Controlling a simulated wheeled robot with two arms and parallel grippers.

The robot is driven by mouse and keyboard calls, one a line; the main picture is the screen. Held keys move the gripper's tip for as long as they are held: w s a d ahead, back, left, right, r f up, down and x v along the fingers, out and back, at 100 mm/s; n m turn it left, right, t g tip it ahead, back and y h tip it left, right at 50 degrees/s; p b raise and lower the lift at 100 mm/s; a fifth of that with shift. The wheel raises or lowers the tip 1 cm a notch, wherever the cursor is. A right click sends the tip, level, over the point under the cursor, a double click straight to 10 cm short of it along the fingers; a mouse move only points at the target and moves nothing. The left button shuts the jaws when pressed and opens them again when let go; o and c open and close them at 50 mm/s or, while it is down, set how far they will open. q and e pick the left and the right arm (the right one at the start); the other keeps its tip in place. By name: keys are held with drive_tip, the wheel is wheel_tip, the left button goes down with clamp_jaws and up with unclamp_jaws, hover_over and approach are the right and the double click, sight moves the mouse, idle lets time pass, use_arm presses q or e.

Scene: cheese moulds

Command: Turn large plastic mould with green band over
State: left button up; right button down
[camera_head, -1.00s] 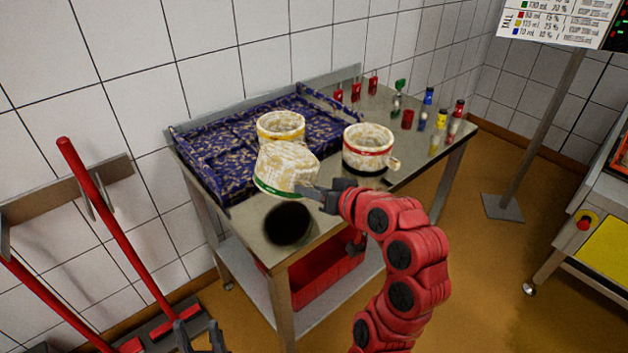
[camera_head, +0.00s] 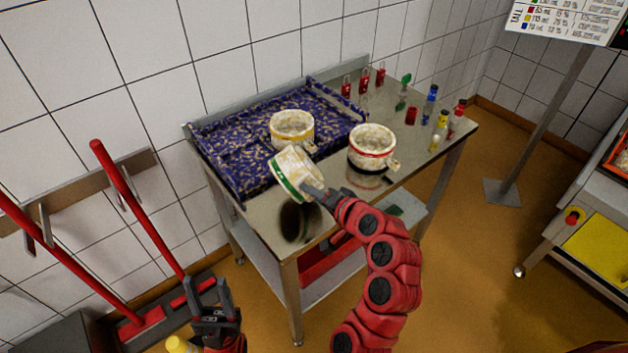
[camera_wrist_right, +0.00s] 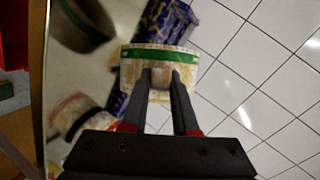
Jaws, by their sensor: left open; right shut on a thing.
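The large plastic mould with the green band (camera_head: 288,177) is off-white with yellowish blotches. It is tilted in the air above the near left part of the steel table, its green band toward the lower left. My right gripper (camera_head: 320,194) is shut on the mould's side. In the right wrist view the mould (camera_wrist_right: 142,58) sits between the fingertips of my right gripper (camera_wrist_right: 160,80), green band across its upper part. My left gripper (camera_head: 211,296) is open and empty, low at the front left, well away from the table top.
The steel table (camera_head: 250,215) bears a blue speckled tray (camera_head: 235,150). Several small bottles (camera_head: 430,103) stand at the far right. Red-handled tools (camera_head: 130,190) hang on the left.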

sight(313, 175)
drive_tip(key=m+p, duration=0.5)
drive_tip(key=m, duration=0.1)
drive_tip(key=m+p, duration=0.3)
drive_tip(key=shift+w+a+r+p, duration=0.25)
drive_tip(key=shift+a+r+p, duration=0.1)
drive_tip(key=shift+r, duration=0.05)
drive_tip(key=m+p, duration=0.2)
drive_tip(key=m, duration=0.1)
drive_tip(key=w+r+m+p, duration=0.1)
drive_tip(key=m+p, duration=0.2)
drive_tip(key=d+r+m+p, duration=0.1)
drive_tip(key=m+p, duration=0.1)
drive_tip(key=m, duration=0.1)
drive_tip(key=shift+w+d+m, duration=0.1)
drive_tip(key=shift+w+m, duration=0.3)
drive_tip(key=shift+w+d+f+m+p, duration=0.1)
drive_tip(key=shift+w+d+m+p, duration=0.1)
drive_tip(key=shift+m+p, duration=0.8)
drive_tip(key=shift+w+d+f+m, duration=0.1)
drive_tip(key=shift+d+f+m, duration=0.05)
drive_tip(key=shift+m, duration=0.75)
